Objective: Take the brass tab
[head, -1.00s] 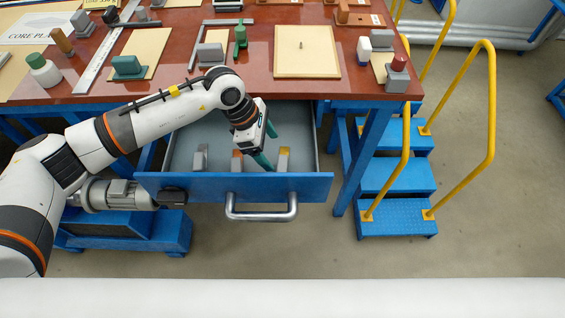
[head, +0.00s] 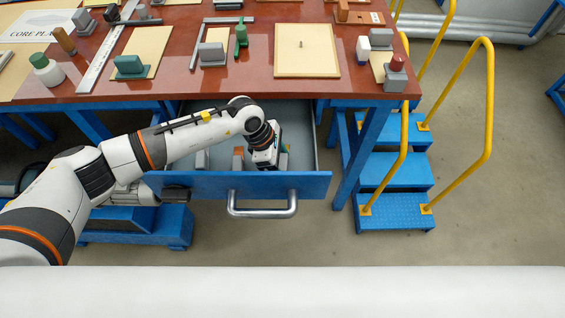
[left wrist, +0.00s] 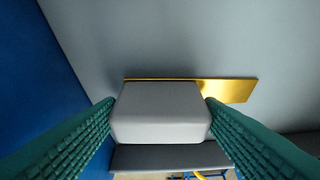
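The brass tab (head: 284,158) lies in the open drawer (head: 300,186), the rightmost of the pieces there. In the left wrist view it is a flat gold plate (left wrist: 236,89) with a grey block-shaped grip (left wrist: 160,108) on it. My left gripper (head: 266,166) is down in the drawer at the tab and hides much of it in the head view. In the left wrist view the green ribbed fingers of my left gripper (left wrist: 160,100) stand on both sides of the grey grip, with no clear gap. Whether they press on it I cannot tell. My right gripper is not in view.
An orange-brown piece (head: 238,158) and a grey piece (head: 202,160) lie left of the tab in the drawer. The drawer's blue front has a metal handle (head: 262,210). The red-brown tabletop (head: 260,88) overhangs the back. Blue steps (head: 395,175) stand to the right.

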